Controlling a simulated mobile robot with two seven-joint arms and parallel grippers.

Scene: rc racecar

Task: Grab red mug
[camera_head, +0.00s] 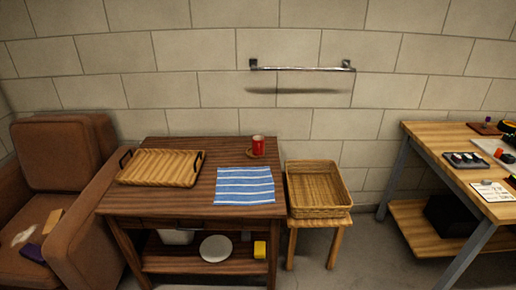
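A small red mug (258,144) stands upright near the back right corner of the dark wooden table (150,207). It appears to rest on a small brown coaster or saucer (249,153). Neither of my grippers shows in the head view, so nothing is seen near the mug.
A wooden tray (161,167) with dark handles and a blue striped cloth (244,185) lie on the table. A wicker basket (318,190) on a stool stands to its right, a brown armchair (55,155) to its left. A workbench (436,148) is at far right.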

